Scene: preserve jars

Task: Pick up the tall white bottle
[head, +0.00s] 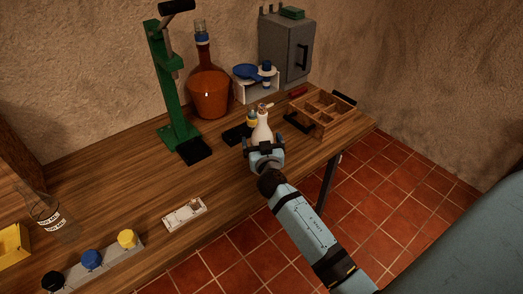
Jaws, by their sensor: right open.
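The tall white bottle (262,131) stands upright on the wooden table, towards its right part. Its neck and upper body show; its lower part is hidden behind my right gripper. My right gripper (264,146) is open at the bottle's near side, with its fingers to the left and right of the lower body. I cannot tell whether the fingers touch it. My left gripper is not in view.
A small jar with a yellow lid (252,117) stands close behind the bottle's left side. A wooden divided crate (321,128) is to the right. A green press (163,85) and an amber demijohn (209,92) stand behind. A white tray (185,214) lies at the front edge.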

